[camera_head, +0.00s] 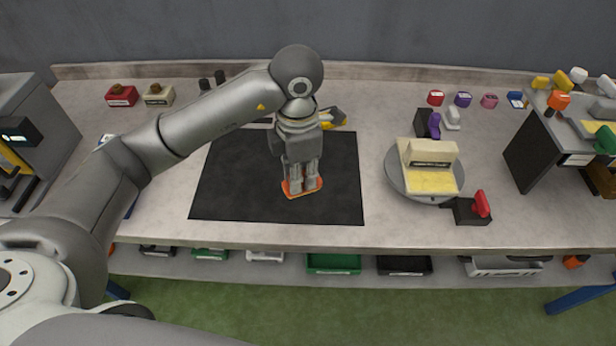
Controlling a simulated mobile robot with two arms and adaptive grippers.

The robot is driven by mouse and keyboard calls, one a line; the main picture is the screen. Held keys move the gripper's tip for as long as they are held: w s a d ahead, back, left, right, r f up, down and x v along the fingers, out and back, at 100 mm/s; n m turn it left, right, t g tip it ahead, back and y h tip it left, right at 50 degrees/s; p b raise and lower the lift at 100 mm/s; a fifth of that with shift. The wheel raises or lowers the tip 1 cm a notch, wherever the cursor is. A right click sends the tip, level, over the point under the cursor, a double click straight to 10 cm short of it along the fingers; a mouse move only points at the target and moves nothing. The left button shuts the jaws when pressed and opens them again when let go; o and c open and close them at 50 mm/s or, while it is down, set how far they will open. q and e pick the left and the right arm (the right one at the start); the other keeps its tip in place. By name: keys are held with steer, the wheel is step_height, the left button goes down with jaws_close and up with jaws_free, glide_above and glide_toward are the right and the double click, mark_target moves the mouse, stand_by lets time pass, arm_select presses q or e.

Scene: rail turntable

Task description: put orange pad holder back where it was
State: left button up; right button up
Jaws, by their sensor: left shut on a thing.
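The orange pad holder (289,194) lies low at the black mat, with its orange edge showing around my fingertips. My left gripper (303,188) points straight down over the mat and is shut on the holder. The gripper hides most of it, and I cannot tell whether it touches the mat. The black mat (235,180) lies flat on the grey workbench. My right gripper does not show.
A round turntable (397,182) with a cream block (430,153) stands right of the mat, with a red-handled clamp (481,205) beside it. A yellow and grey tool (333,118) lies behind the gripper. A dark rack (535,150) stands far right. The mat's left half is clear.

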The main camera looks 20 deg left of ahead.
arm_select(q)
steer(key=w+f+p, duration=0.1)
steer(key=w+f, duration=0.2)
steer(key=w+f+p, duration=0.1)
steer(key=w+f, duration=0.2)
steer(key=shift+a+f, duration=0.15)
step_height(320, 180, down, 2)
steer(key=shift+s+f+p, duration=0.1)
steer(key=shift+p, duration=0.65)
steer(key=shift+f, duration=0.4)
steer(key=shift+f, duration=0.15)
steer(key=o, duration=0.9)
